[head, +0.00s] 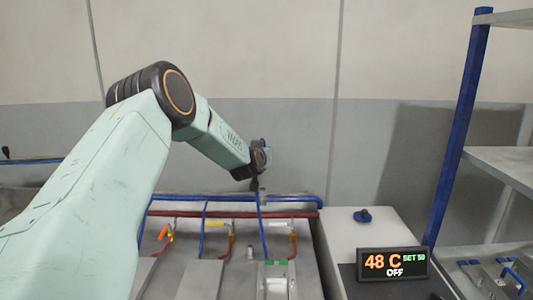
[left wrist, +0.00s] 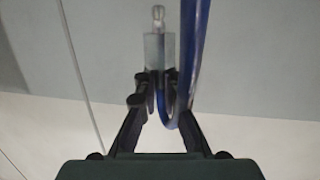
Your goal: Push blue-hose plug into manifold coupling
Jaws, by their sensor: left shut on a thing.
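My left gripper (left wrist: 155,82) is shut on a grey block-like plug (left wrist: 155,50) with a silver tip pointing away from the gripper. The blue hose (left wrist: 188,60) loops beside the plug and past the right finger in the left wrist view. In the head view my left gripper (head: 259,184) is small and dark, raised above the pipes near the back wall. A blue hose (head: 262,225) hangs below it. The manifold shows as a blue pipe (head: 225,197) and a red pipe (head: 192,214) along the back. I cannot make out which fitting is the coupling. My right gripper is out of view.
Yellow-handled valves (head: 239,227) and red hoses sit below the pipes. A white cabinet (head: 338,240) with a blue knob (head: 362,215) stands to the right. A display (head: 392,263) reads 48 C, SET 50, OFF. A blue-post shelf (head: 461,130) stands far right.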

